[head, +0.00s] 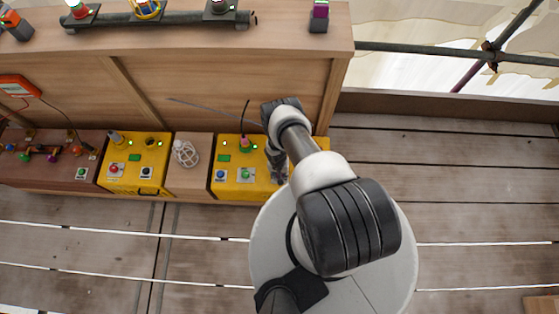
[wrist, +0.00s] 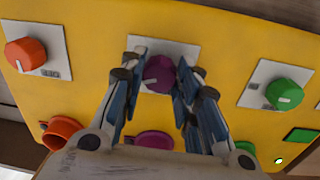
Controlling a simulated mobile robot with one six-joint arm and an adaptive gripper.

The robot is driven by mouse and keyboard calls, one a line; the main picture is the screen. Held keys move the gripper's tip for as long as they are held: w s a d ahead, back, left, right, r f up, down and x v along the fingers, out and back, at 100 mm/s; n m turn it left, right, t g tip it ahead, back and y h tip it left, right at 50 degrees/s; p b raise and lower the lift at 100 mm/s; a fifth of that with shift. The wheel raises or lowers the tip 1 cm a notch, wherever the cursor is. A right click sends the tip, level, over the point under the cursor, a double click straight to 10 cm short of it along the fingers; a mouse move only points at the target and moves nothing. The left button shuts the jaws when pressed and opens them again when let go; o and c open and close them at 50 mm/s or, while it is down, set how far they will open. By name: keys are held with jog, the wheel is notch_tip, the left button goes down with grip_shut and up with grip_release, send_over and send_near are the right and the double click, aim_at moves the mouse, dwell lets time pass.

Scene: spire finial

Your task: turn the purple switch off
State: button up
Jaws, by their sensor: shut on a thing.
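The purple switch (wrist: 160,72) is a round knob on a white plate (wrist: 186,51) on a yellow panel (wrist: 100,20). In the wrist view my gripper (wrist: 160,78) has one finger on each side of the knob and is shut on it. The fingers cover part of the knob's sides, and I cannot make out its pointer clearly. In the head view my gripper (head: 277,165) is down at the right part of a yellow box (head: 232,187); my arm hides the purple switch there.
An orange knob (wrist: 25,53) is left of the purple switch and a green knob (wrist: 284,94) right of it. Below are an orange round part (wrist: 62,132) and a purple round part (wrist: 154,139).

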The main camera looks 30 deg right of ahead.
jog(key=n, duration=0.3)
jog(key=shift+n, duration=0.4)
jog(key=n+p, duration=0.1)
jog(key=n, duration=0.2)
jog(key=shift+n, duration=0.3)
jog(key=n, duration=0.6)
jog(key=shift+s+d+t, duration=0.1)
jog(key=shift+d+t, duration=0.05)
jog(key=shift+t, duration=0.15)
jog(key=shift+n, duration=0.3)
jog(key=o, duration=1.1)
jog(key=shift+c, duration=0.2)
